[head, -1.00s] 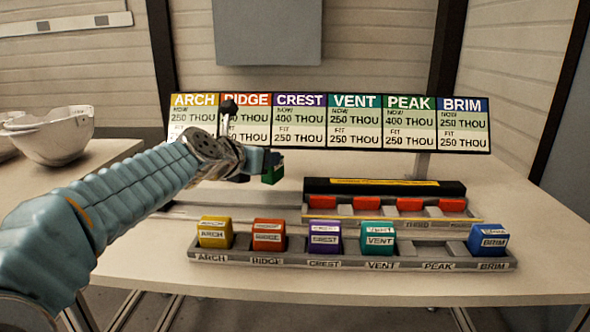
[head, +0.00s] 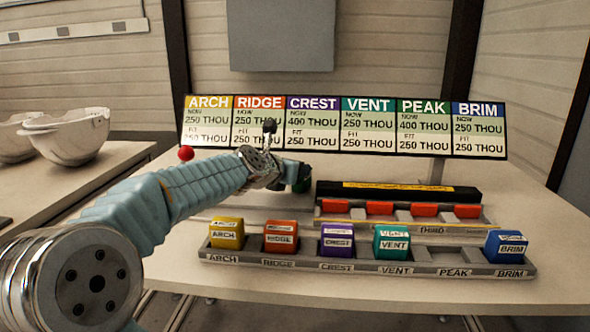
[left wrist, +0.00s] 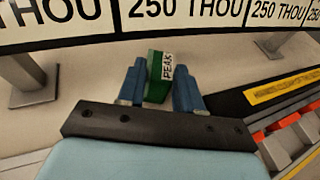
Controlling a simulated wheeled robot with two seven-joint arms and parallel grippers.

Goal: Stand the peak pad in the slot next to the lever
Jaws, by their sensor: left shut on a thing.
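The green peak pad (left wrist: 155,80) shows in the left wrist view with its white PEAK label. It stands between the two blue fingers of my left gripper (left wrist: 157,88), which is shut on it. In the head view the gripper is beyond the row of pads, left of the black bar, and mostly hidden by my wrist. A red ball (head: 186,154) shows just above my left forearm; it looks like the lever's knob, and what is below it is hidden. The slot beside it cannot be seen. My right gripper is not in view.
A grey rack (head: 330,265) holds arch, ridge, crest, vent and brim pads; its PEAK place is empty. Behind it stand a tray with several red blocks (head: 380,208) and a black bar (head: 420,191). The sign board (head: 343,125) stands behind. White bowls (head: 68,138) are left.

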